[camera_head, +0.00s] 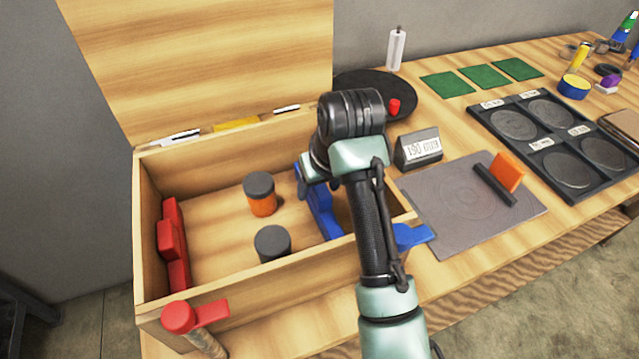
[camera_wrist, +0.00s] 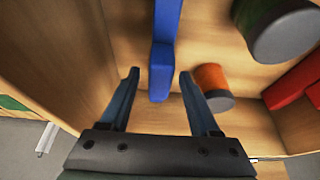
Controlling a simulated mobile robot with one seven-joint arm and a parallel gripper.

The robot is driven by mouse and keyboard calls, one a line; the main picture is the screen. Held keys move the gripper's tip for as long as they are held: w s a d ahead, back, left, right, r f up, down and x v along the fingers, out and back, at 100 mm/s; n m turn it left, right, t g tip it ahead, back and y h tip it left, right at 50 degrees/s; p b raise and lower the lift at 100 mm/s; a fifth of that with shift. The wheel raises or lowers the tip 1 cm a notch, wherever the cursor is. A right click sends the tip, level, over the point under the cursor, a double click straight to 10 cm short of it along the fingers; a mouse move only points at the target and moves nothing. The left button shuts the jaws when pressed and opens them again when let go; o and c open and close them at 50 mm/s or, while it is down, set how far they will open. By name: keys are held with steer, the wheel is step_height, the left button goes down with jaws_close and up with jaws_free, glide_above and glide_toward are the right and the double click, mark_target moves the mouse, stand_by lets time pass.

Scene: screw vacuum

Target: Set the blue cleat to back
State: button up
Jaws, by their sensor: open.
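The blue cleat (camera_head: 322,208) is a long blue bar with a raised block, inside the open wooden box near its right side; my arm hides part of it. In the wrist view the blue cleat (camera_wrist: 162,65) runs down from the top edge and its end lies between my fingers. My gripper (camera_wrist: 159,75) is open, with one finger on each side of the blue end, and does not appear closed on it. Contact cannot be told. A blue tab (camera_head: 412,236) sticks out at the box's front right corner.
The wooden box (camera_head: 225,318) has its lid raised behind. Inside stand an orange jar with a dark cap (camera_head: 261,203), a second dark-capped jar (camera_head: 272,243) and a red cleat (camera_head: 172,245) at left. A red knob (camera_head: 178,317) sits at the front left corner. A grey mat (camera_head: 450,225) lies right.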

mark_target(329, 217)
steer(key=p+v, duration=0.5)
steer(key=v, duration=0.8)
